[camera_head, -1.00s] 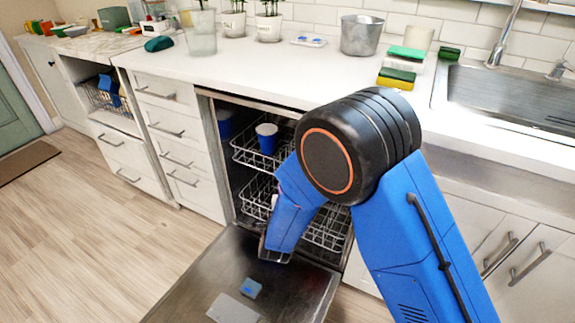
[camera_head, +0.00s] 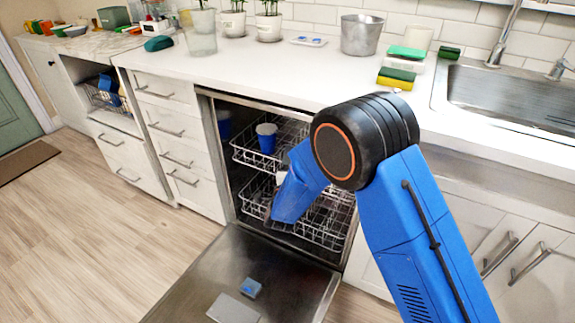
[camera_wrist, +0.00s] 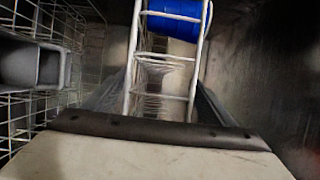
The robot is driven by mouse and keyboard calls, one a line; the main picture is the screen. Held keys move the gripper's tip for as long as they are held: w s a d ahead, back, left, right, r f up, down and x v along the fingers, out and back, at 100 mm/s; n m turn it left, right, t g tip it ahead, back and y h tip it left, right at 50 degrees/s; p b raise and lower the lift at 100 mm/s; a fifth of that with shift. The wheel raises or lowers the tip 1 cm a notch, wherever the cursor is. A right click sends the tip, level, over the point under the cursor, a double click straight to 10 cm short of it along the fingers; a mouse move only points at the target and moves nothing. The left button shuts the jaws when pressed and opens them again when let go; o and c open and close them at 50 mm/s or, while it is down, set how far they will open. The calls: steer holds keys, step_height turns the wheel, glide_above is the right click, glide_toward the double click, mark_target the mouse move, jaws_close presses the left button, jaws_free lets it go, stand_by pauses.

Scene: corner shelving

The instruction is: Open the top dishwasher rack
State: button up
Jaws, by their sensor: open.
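The dishwasher's top rack (camera_head: 243,158) is a white wire basket inside the open cabinet, with a blue cup (camera_head: 267,141) in it. In the wrist view, white wires (camera_wrist: 131,70), apparently of this rack, run between the dark fingers of my gripper (camera_wrist: 160,92). The fingers are open, one on each side of the wires; contact cannot be told. A blue round surface (camera_wrist: 175,8), likely the cup, shows beyond. In the head view my arm hides most of the gripper, at the dishwasher's front.
The lower rack (camera_head: 322,232) is below, inside the cabinet. Drawers (camera_head: 165,125) stand left and the counter (camera_head: 290,75) runs above.

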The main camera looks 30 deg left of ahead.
steer(key=c, duration=1.4)
steer(key=s, duration=3.7)
steer(key=shift+s+a+r, duration=0.15)
steer(key=shift+s+r, duration=0.1)
steer(key=shift+r, duration=0.05)
steer(key=o, duration=1.4)
steer(key=shift+r, duration=0.1)
steer(key=shift+f, duration=0.25)
steer(key=shift+s, duration=0.1)
